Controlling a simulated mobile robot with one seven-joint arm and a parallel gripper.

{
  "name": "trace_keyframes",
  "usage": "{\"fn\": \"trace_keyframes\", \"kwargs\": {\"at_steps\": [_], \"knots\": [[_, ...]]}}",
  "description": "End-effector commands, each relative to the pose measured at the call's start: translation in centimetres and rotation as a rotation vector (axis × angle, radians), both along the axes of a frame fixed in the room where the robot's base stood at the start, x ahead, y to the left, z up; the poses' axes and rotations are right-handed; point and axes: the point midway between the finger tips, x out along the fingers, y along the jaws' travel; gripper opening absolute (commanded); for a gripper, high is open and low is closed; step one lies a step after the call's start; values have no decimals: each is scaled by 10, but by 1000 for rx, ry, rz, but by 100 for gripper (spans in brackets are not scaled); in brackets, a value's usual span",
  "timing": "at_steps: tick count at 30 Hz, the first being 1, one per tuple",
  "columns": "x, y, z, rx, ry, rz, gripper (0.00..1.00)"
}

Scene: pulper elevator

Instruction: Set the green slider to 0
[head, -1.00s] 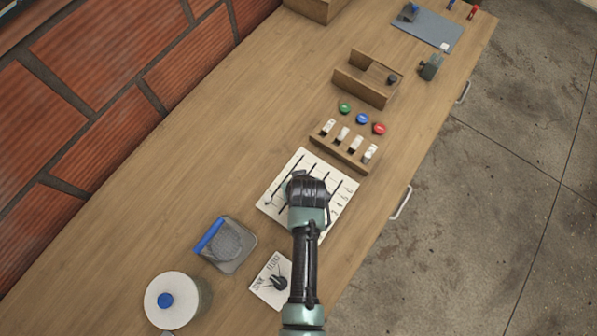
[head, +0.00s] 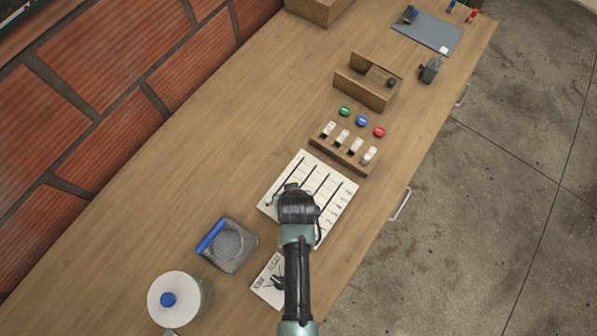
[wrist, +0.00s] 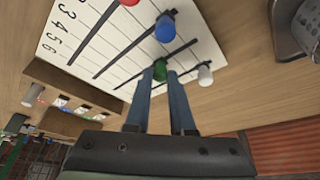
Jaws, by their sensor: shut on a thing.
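The white slider board (head: 337,180) lies on the bench with dark slots and a number scale. In the wrist view, the green slider knob (wrist: 160,70) stands on its slot, between the blue knob (wrist: 165,27) and the white knob (wrist: 205,73). A red knob (wrist: 129,2) shows at the top edge. Numbers 2 to 6 show at the board's left; 0 is out of view. My gripper (wrist: 163,78) is shut on the green knob, with its fingertips at the knob's sides. In the head view, my gripper (head: 297,208) hides the green knob. I cannot read its exact value.
A wooden block with several switches (head: 345,150) stands just beyond the board. A dial plate (head: 266,284), a grey container with a blue handle (head: 232,245) and a white-lidded pot (head: 172,300) are nearer. The bench's left side is clear.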

Motion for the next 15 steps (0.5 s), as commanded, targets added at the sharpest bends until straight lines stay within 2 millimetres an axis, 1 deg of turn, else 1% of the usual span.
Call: {"fn": "trace_keyframes", "kwargs": {"at_steps": [1,3,6,9,15], "knots": [[-13,8,4,0,9,6,0],[-25,16,3,1,8,5,0],[-35,24,2,1,6,4,0],[-38,27,0,2,5,2,0],[-39,28,-1,3,7,3,0]]}}
